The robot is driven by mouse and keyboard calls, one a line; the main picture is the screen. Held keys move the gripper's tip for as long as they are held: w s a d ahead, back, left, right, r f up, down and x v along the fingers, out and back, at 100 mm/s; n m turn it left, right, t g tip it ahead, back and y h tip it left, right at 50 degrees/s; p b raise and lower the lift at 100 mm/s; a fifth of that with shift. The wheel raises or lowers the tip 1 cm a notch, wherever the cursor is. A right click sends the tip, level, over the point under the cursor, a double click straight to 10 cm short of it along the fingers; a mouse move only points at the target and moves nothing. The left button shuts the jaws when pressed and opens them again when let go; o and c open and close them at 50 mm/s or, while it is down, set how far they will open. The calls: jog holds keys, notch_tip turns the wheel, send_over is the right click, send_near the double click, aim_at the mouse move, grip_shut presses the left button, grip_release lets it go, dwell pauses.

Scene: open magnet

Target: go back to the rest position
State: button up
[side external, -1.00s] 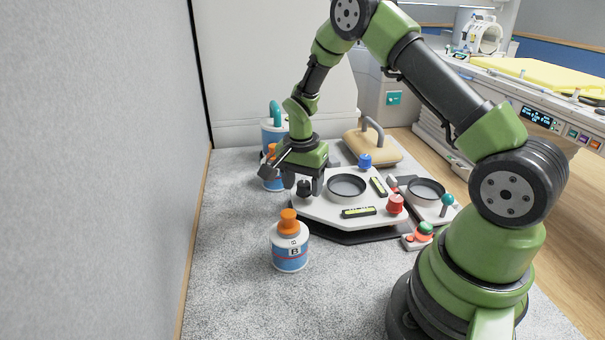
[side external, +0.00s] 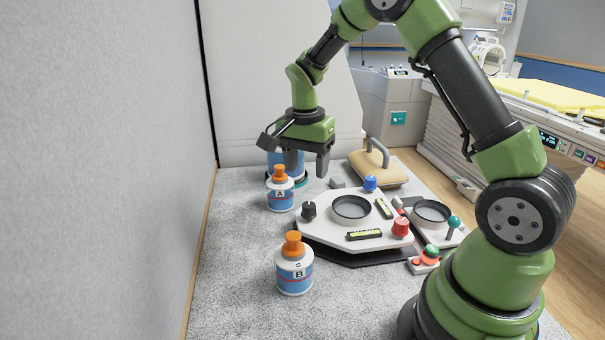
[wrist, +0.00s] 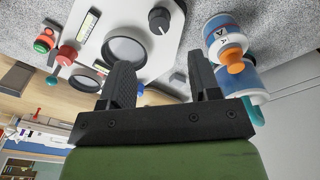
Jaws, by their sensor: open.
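My gripper (side external: 306,166) is open and empty. It hangs in the air above the back left part of the white control panel (side external: 323,228), apart from everything below it. In the wrist view its two dark fingers (wrist: 163,84) stand spread with nothing between them. The black knob (side external: 309,210) on the panel's left corner is clear of the fingers; it also shows in the wrist view (wrist: 159,20). Bottle A (side external: 280,194) stands upright left of the panel. The large bottle behind it is partly hidden by my gripper.
Bottle B (side external: 294,268) stands upright at the front left. A wall bounds the left side. The front left mat (side external: 235,270) is bare.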

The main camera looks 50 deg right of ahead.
jog(key=s+a+r+n+t+y, duration=0.1)
jog(key=s+a+r+n+t, duration=0.1)
jog(key=s+a+r+n, duration=0.4)
jog(key=s+a+r+n+t, duration=0.1)
jog(key=s+a+r+t, duration=0.3)
jog(key=r, duration=0.5)
jog(key=s+a+n+t+y, duration=0.1)
jog(key=s+a+n, duration=0.1)
jog(key=s+n, duration=0.3)
jog(key=s, duration=0.4)
jog(key=shift+a+r+y, duration=0.15)
jog(key=shift+a+y, duration=0.15)
dwell(0.3)
